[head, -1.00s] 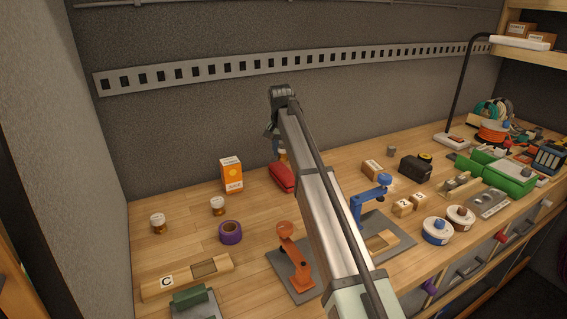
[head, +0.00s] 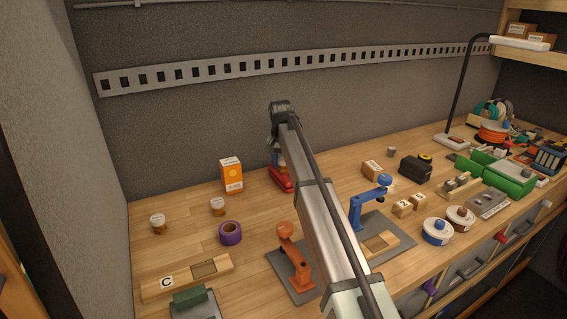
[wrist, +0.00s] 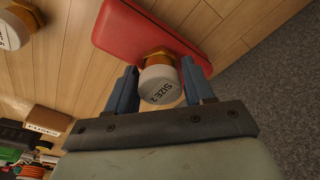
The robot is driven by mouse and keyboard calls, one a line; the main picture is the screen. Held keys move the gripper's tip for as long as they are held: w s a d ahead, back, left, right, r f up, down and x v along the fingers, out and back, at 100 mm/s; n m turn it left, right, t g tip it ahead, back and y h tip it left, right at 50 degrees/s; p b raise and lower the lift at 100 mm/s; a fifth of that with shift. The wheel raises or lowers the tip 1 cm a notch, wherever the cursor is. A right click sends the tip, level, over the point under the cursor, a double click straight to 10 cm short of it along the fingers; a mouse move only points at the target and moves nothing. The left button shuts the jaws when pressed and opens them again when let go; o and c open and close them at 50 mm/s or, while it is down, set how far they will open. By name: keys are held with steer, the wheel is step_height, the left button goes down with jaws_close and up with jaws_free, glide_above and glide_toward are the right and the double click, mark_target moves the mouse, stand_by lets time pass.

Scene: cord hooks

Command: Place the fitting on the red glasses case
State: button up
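The fitting (wrist: 160,84) has a white cap marked "SIZE 2" and a brass-orange body. It sits between the two blue fingers of my gripper (wrist: 161,88), which are closed on its sides. In the head view my gripper (head: 277,152) is at the far end of the arm, low over the red glasses case (head: 283,181). The red case (wrist: 150,33) also shows in the wrist view, directly behind the fitting. The fitting's lower end is hidden, so I cannot tell whether it touches the case.
An orange box (head: 231,175) stands left of the case. Two similar white-capped pieces (head: 218,206) (head: 158,222) and a purple tape roll (head: 230,233) are further left. Orange (head: 293,255) and blue (head: 369,203) clamp-like tools flank my arm. The grey wall is close behind.

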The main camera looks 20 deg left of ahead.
mark_target(282, 162)
steer(key=shift+o, duration=1.3)
step_height(282, 162, up, 12)
steer(key=s, duration=0.1)
steer(key=shift+s, duration=0.4)
steer(key=shift+d, duration=0.1)
